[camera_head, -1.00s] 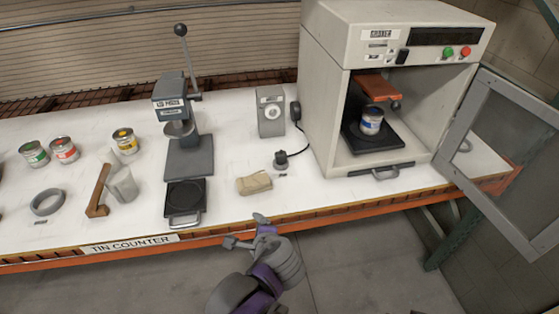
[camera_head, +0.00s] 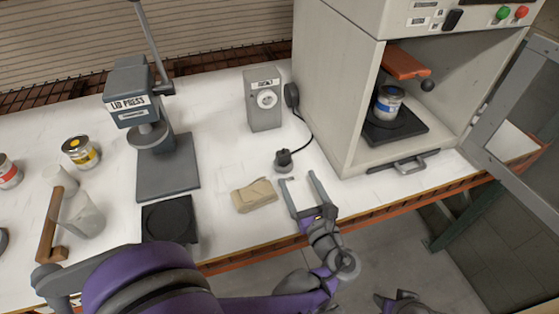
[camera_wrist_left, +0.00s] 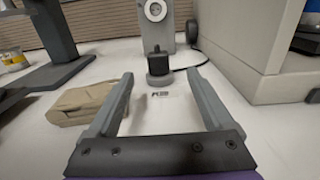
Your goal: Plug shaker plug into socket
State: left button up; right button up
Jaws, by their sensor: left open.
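The black shaker plug (camera_head: 284,160) stands on the white counter, its cord curving to the side of the shaker cabinet (camera_head: 345,110). The grey socket box (camera_head: 264,112), with a round white face, stands upright behind the plug and apart from it. My left gripper (camera_head: 299,177) is open and empty, low over the counter just in front of the plug. In the left wrist view the plug (camera_wrist_left: 158,62) is ahead of the fingertips, between their lines, with the socket face (camera_wrist_left: 155,11) beyond it. A grey part, seemingly my right gripper (camera_head: 398,298), shows at the bottom edge; its jaws are unclear.
A tan wrapped block (camera_head: 254,196) lies left of my left gripper, close to its left finger in the wrist view (camera_wrist_left: 85,103). The lid press (camera_head: 165,165) stands further left. The shaker cabinet, with a blue-labelled can (camera_head: 388,102) inside, is at the right, its door open.

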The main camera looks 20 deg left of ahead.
aim_at(285, 158)
pick_arm(q)
jog(key=x, duration=0.6)
jog(key=shift+p, duration=0.4)
jog(key=x, duration=0.4)
jog(key=shift+w+a+p, duration=0.1)
jog(key=shift+a+p, duration=0.3)
jog(key=shift+w+a, duration=0.1)
jog(key=shift+w, duration=0.15)
jog(key=shift+s, duration=0.1)
jog(key=shift+c, duration=0.3)
grip_shut()
